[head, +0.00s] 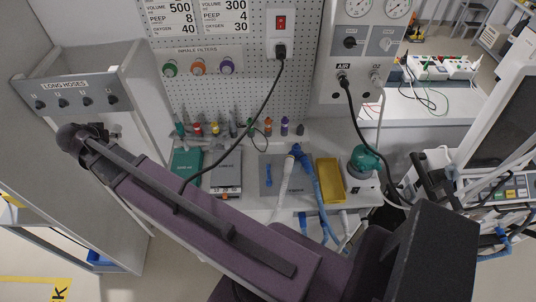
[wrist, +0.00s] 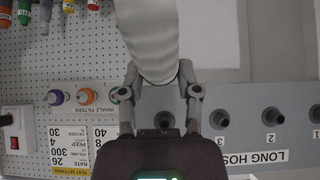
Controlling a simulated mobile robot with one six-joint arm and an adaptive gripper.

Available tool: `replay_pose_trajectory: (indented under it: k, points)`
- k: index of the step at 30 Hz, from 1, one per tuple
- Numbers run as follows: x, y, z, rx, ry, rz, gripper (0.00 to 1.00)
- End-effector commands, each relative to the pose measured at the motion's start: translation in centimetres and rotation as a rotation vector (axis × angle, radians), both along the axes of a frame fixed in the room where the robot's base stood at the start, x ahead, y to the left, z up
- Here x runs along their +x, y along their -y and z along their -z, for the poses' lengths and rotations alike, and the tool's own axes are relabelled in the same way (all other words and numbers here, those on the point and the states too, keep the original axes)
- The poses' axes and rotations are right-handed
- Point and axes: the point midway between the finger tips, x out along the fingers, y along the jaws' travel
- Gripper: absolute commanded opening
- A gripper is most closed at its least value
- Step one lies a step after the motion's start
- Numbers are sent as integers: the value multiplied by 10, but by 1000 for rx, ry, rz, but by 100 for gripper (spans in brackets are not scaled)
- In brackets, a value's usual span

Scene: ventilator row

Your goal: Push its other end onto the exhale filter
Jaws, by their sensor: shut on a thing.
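In the wrist view, my gripper (wrist: 160,84) is shut on a pale grey hose (wrist: 150,30). The hose runs up out of the picture, so its ends are not seen there. In the head view my own arm crosses the scene and the gripper cannot be made out. I cannot tell which thing is the exhale filter. The inhale filters hang on the pegboard: green (head: 170,68), orange (head: 198,67) and purple (head: 227,65). The wrist view, upside down, also shows the orange one (wrist: 87,96) and purple one (wrist: 57,97).
The long hoses rack (head: 72,95) with black pegs stands at the left. The bench holds a yellow tray (head: 329,181), a blue hose (head: 312,175), a teal-topped device (head: 365,160) and several small coloured connectors. A ventilator screen (head: 508,125) stands at the right. A black cable (head: 265,100) hangs from the wall socket.

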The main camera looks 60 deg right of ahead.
Motion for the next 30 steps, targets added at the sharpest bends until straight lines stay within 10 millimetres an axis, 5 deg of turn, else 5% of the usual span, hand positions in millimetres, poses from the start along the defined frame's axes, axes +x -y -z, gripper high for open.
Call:
replay_pose_trajectory:
  k: [1,15,30]
  points:
    - [0,0,17,0,0,0,0]
    - [0,0,92,0,0,0,0]
    - [0,0,115,0,0,0,0]
